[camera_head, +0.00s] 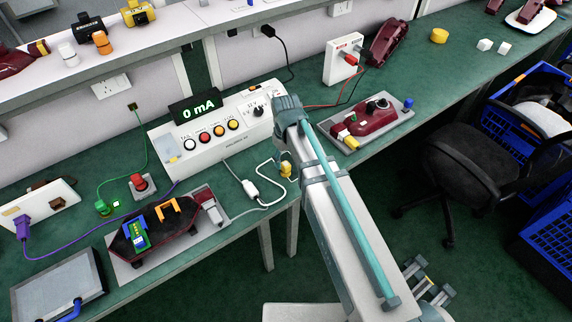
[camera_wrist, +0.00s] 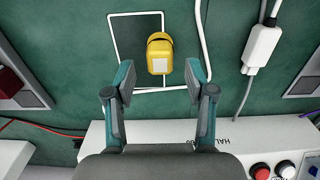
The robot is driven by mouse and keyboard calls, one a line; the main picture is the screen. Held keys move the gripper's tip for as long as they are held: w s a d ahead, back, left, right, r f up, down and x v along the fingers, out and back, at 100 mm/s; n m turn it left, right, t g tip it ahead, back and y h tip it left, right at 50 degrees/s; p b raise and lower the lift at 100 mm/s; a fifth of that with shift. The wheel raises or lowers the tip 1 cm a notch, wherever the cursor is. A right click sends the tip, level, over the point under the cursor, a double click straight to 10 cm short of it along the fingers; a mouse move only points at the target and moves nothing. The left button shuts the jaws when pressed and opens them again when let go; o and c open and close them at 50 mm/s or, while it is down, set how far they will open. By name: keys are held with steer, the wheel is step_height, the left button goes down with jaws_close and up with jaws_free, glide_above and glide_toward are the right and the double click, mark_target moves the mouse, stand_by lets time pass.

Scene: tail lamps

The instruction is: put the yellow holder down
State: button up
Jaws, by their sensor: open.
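The yellow holder (camera_wrist: 159,54), with a pale square on its face, is on the green bench top in the wrist view, at the right part of a white-outlined rectangle (camera_wrist: 122,40). My gripper (camera_wrist: 157,76) is open, with one finger to each side and a visible gap between each finger and the holder. No finger grips it. In the head view the holder (camera_head: 286,168) shows small near the bench's front edge, just left of my arm. My fingers are not clearly seen there.
A white meter box (camera_head: 215,140) reading 0 mA stands behind the holder. A white cable with an inline connector (camera_wrist: 262,45) lies to the holder's right in the wrist view. A tray with a dark red lamp (camera_head: 372,118) is right of my arm; another lamp tray (camera_head: 213,192) lies left.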

mark_target(286, 164)
step_height(286, 164, up, 8)
steer(key=b, duration=0.1)
steer(key=shift+r, duration=0.2)
stand_by(0.5)
steer(key=s+d+f+m+g+h, duration=0.1)
steer(key=s+d+f, duration=0.4)
steer(key=f, duration=0.3)
steer(key=s+d+f+m+g+p, duration=0.1)
steer(key=s+d+f, duration=0.35)
steer(key=f, duration=0.35)
steer(key=s+d+f+m+g+h, duration=0.1)
steer(key=s+d+f, duration=0.45)
steer(key=f, duration=0.35)
steer(key=s+d+f+m+g+y, duration=0.1)
steer(key=s+f+m+g, duration=0.1)
steer(key=s+f, duration=0.6)
steer(key=s+d+f+m+g+y+b, duration=0.1)
steer(key=s+f, duration=0.7)
steer(key=s, duration=0.8)
steer(key=shift+s+d+f+m+g, duration=0.3)
steer(key=shift+s+m+g, duration=0.1)
steer(key=shift+m, duration=0.1)
steer(key=shift+w, duration=0.1)
